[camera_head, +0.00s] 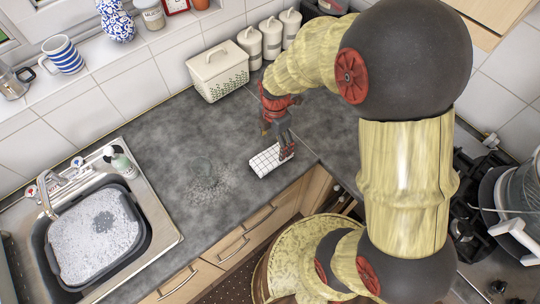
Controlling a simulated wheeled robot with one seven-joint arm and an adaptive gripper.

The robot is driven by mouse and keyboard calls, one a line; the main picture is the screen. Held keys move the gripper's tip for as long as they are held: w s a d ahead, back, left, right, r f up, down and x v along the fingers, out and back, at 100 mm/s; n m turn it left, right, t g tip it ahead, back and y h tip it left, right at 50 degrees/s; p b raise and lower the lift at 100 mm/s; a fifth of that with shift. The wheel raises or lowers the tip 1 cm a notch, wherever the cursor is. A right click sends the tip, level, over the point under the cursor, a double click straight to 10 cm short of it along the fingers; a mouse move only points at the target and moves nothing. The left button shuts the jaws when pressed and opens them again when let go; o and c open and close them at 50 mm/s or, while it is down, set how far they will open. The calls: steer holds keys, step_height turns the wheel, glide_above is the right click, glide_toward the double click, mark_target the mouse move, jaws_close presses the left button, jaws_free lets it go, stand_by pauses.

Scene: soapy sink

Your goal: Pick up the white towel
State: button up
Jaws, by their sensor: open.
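The white towel (264,163) has a dark grid pattern and lies folded on the dark grey countertop (200,130), close to its front edge. My gripper (286,152) points down at the towel's right end and is open. Its fingers overlap that end in the picture. I cannot tell whether they touch the cloth, and they hide a small part of it.
A soapy sink basin (138,238) is at the lower left, with a soap bottle (121,162) behind it. A cream bread bin (217,72) and white canisters (271,38) stand along the back wall. A stove (470,215) is at the right.

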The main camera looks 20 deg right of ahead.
mark_target(273, 154)
step_height(273, 154, down, 7)
steer(key=shift+s+a+f+b, duration=0.15)
steer(key=shift+b, duration=0.4)
steer(key=shift+c, duration=0.3)
steer(key=c, duration=1.1)
steer(key=shift+c, duration=0.4)
